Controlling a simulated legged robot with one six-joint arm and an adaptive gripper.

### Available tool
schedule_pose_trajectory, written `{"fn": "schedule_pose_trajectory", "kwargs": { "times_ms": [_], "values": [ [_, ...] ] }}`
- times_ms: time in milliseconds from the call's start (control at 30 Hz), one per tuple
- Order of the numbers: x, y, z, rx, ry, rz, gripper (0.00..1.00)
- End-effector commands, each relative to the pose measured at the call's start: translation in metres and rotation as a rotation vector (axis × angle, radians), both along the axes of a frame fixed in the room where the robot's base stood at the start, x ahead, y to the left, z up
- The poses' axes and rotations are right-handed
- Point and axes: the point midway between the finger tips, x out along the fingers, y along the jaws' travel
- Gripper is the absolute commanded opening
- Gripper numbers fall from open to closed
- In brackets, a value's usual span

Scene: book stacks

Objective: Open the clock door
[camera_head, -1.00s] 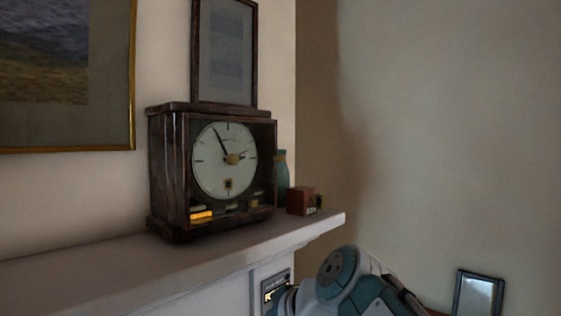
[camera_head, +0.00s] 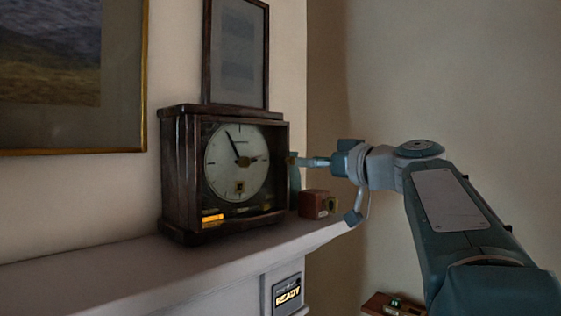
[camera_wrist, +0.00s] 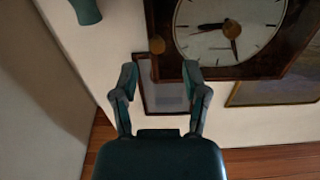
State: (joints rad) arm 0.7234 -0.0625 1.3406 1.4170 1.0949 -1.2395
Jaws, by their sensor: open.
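The dark wooden clock (camera_head: 180,175) stands on the mantel, with a pale round dial (camera_head: 222,160) behind its front door (camera_head: 283,190). The door looks shut. My gripper (camera_head: 300,161) is open at the clock's right side, pointing left toward the door's edge.
A teal vase (camera_head: 295,182) and a small reddish box (camera_head: 313,204) stand right of the clock, close under my gripper. A gold-framed painting (camera_head: 143,80) hangs at left. The mantel's front left (camera_head: 90,275) is clear.

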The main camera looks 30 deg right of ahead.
Motion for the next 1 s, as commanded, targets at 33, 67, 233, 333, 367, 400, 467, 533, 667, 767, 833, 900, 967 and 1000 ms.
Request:
{"fn": "schedule_pose_trajectory", "kwargs": {
  "times_ms": [33, 67, 233, 333, 367, 400, 467, 533, 667, 767, 833, 900, 967, 1000],
  "values": [
    [0.010, 0.004, -0.001, 0.001, 0.001, 0.005, 0.58],
    [0.015, 0.006, 0.000, 0.001, 0.000, 0.004, 0.58],
    [0.036, 0.014, 0.000, 0.001, 0.001, 0.002, 0.58],
    [0.043, 0.017, 0.000, 0.000, 0.001, 0.001, 0.58],
    [0.044, 0.018, 0.000, 0.000, 0.001, 0.001, 0.58],
    [0.045, 0.018, 0.000, -0.001, 0.001, 0.000, 0.58],
    [0.045, 0.019, 0.000, -0.001, 0.001, 0.000, 0.58],
    [0.045, 0.019, 0.000, -0.001, 0.001, -0.001, 0.58],
    [0.045, 0.018, 0.000, 0.000, 0.001, -0.001, 0.45],
    [0.045, 0.018, 0.000, 0.000, 0.001, -0.001, 0.00],
    [0.045, 0.018, 0.000, 0.000, 0.001, 0.000, 0.00],
    [0.045, 0.018, 0.000, 0.000, 0.001, 0.000, 0.00],
    [0.045, 0.018, 0.000, 0.000, 0.001, 0.000, 0.00],
    [0.045, 0.019, 0.000, -0.001, 0.002, 0.000, 0.00]
  ]
}}
